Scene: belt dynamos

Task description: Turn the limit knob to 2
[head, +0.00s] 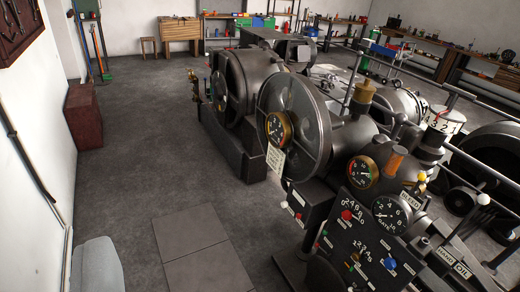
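No knob with a readable "limit" label shows. On the dark control panel (335,240) at the lower right, a red knob (347,215) has a ring of white numbers starting at 0. Below it, another set of white numbers (361,247) surrounds a small control whose setting is too small to read. A blue knob (390,263) sits to its right. A white drum (443,120) marked 4, 3, 2, 1 stands higher up at the right. I cannot tell which of these is the limit knob. My gripper is not in view.
A large dark machine with a round wheel (300,125) stands behind the panel. Gauges (362,172) and a "GATE" dial (389,214) sit above the blue knob. Railings (420,75) run along the right. The grey floor (150,160) at left is mostly clear.

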